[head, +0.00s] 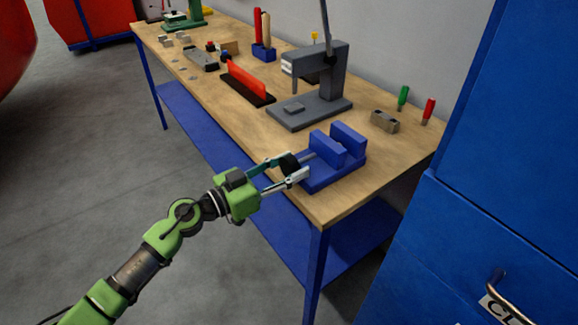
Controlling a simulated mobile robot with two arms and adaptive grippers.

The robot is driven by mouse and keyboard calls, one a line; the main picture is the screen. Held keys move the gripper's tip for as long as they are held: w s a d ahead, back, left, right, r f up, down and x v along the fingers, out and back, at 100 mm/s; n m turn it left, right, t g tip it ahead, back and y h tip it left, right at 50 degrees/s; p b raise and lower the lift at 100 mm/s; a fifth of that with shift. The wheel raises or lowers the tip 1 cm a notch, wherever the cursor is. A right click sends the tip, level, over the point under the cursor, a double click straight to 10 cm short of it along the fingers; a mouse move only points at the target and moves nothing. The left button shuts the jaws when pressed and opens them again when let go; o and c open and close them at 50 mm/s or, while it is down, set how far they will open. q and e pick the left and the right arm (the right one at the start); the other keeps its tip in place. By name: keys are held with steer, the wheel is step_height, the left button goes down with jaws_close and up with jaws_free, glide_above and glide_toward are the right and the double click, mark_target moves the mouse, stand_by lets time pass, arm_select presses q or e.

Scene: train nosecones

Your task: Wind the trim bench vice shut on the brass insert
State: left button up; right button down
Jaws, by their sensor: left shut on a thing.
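The blue bench vice (333,158) sits at the near right corner of the wooden bench, with a gap between its two upright jaws. I cannot make out a brass insert in that gap. My left gripper (291,169) comes in from the left and is shut on the vice's dark handle (288,165), at the vice's left end over the bench's front edge. The fingers partly hide the handle and its screw. My right gripper is not in view.
A grey press (322,85) stands behind the vice. A grey block (384,121) and green (403,97) and red (428,110) handled tools are at the right back. A blue cabinet (480,220) stands close on the right. The floor at left is clear.

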arm_select(q)
steer(key=shift+r+m+p, duration=0.15)
steer(key=shift+m+p, duration=0.6)
steer(key=shift+m, duration=0.05)
steer(key=shift+m+p, duration=0.45)
steer(key=shift+m, duration=0.25)
steer(key=shift+m+p, duration=0.4)
steer(key=shift+m, duration=1.4)
steer(key=shift+f, duration=0.2)
steer(key=shift+a+f, duration=0.1)
